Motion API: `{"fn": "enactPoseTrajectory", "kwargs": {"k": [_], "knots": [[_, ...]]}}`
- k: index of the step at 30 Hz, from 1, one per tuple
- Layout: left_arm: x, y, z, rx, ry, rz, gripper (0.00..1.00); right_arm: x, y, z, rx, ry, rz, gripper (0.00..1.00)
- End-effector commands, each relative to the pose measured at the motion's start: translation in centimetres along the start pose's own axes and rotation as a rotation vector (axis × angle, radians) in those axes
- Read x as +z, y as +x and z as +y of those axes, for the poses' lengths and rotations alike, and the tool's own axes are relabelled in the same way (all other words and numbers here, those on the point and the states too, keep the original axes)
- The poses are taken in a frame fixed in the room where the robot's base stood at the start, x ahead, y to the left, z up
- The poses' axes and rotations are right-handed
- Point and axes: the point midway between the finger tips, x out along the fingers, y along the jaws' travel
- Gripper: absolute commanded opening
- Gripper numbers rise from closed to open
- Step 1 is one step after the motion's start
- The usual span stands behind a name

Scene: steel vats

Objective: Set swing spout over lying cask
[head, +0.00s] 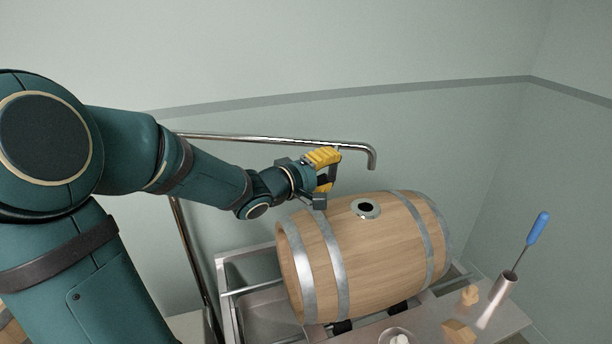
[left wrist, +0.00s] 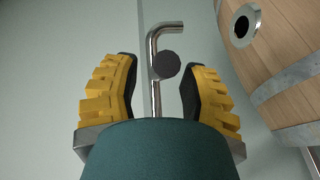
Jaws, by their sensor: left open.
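The swing spout (head: 250,139) is a steel pipe running level from a post at the left to a down-turned end. In the head view this end appears above and slightly right of the bung hole; how far apart they are in depth is unclear. The wooden cask (head: 390,252) lies on its side with a metal-ringed bung hole (head: 367,208) facing up. My left gripper (head: 328,172) is at the pipe near its end. In the left wrist view its yellow-padded fingers (left wrist: 158,85) stand open either side of the pipe (left wrist: 153,50) and a dark round knob (left wrist: 167,65).
The cask rests above a steel sink or tray (head: 228,290). At the right, a bench holds a metal cup (head: 497,300) with a blue-handled tool (head: 538,228), wooden pieces (head: 459,331) and a small dish (head: 397,338). Plain walls stand behind.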

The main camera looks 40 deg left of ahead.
Motion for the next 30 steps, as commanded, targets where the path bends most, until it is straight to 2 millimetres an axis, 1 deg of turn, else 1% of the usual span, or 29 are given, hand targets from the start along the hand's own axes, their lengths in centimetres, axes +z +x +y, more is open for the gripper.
{"fn": "enactPoseTrajectory", "kwargs": {"k": [1, 9, 12, 15, 21, 30], "knots": [[-0.1, -1.0, 0.1, 0.002, 0.000, 0.003, 0.43, 0.0, 0.0, 0.0, 0.000, 0.000, 0.000, 0.47], [0.0, -6.4, 0.1, 0.003, 0.000, 0.003, 0.43, 0.0, 0.0, 0.0, 0.000, 0.000, 0.000, 0.47], [0.0, -7.9, 0.1, 0.002, 0.000, 0.002, 0.43, 0.0, 0.0, 0.0, 0.000, 0.000, 0.000, 0.47], [0.0, -9.0, 0.1, 0.002, 0.000, 0.001, 0.43, 0.0, 0.0, 0.0, 0.000, 0.000, 0.000, 0.47], [0.1, -10.1, 0.0, 0.000, -0.001, -0.001, 0.43, 0.0, 0.0, 0.0, 0.000, 0.000, 0.000, 0.47], [0.1, -10.1, 0.0, -0.001, -0.001, -0.001, 0.43, 0.0, 0.0, 0.0, 0.000, 0.000, 0.000, 0.47]]}}
